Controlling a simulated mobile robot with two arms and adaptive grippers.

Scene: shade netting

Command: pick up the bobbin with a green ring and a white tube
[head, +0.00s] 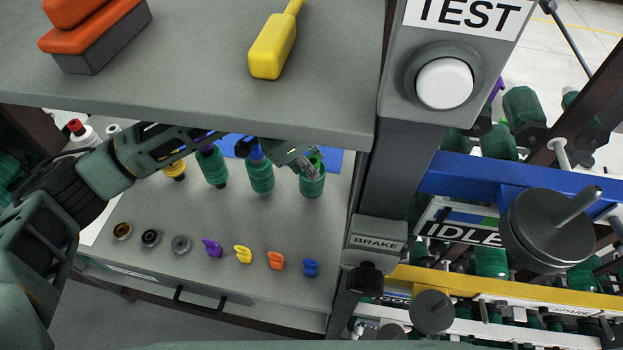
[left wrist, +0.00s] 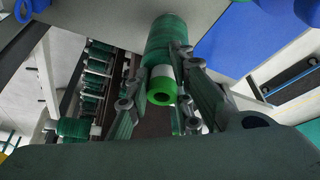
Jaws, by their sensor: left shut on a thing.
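The bobbin with a green ring and a white tube (head: 312,184) is wound with dark green yarn and stands at the right end of a row on the lower shelf, below the upper board. In the left wrist view the bobbin (left wrist: 166,38) shows its white tube and bright green ring toward the camera. My left gripper (head: 306,166) reaches in from the left and is shut on its tube end, with a finger on each side in the wrist view (left wrist: 168,70). I cannot tell whether the bobbin's base touches the shelf. My right gripper is not in view.
Green bobbins with a blue tip (head: 260,176) and a purple tip (head: 213,168) stand close to the left. The upper board (head: 200,95) overhangs the row. A grey post (head: 385,170) rises at the right. Small coloured clips and rings line the shelf front.

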